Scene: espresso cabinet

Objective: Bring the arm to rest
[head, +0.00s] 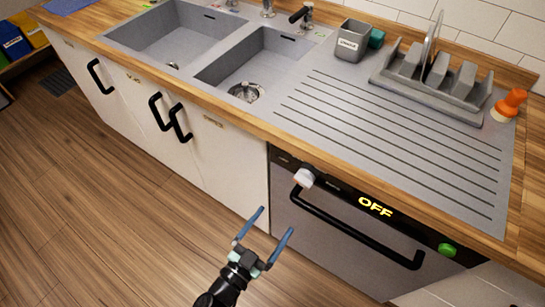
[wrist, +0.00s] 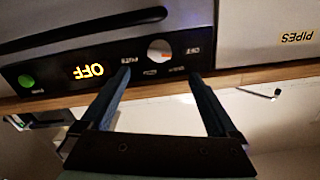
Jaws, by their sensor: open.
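My gripper (head: 264,232) is open and empty in the head view. It hangs in front of the dishwasher (head: 345,233), near its left edge, above the wooden floor. In the wrist view my gripper (wrist: 160,82) shows two parted blue fingers with nothing between them. Beyond them, upside down, is the dishwasher's control panel with a lit OFF display (wrist: 88,71), a white and orange knob (wrist: 159,50) and a green button (wrist: 27,81). I cannot tell the exact gap between the fingertips and the panel.
A black bar handle (head: 355,228) juts from the dishwasher front. White cabinets (head: 232,165) with black handles stand to its left. The counter above holds a double sink (head: 170,40), a dish rack (head: 425,85) and an orange-topped brush (head: 509,105). The floor (head: 90,215) at left is clear.

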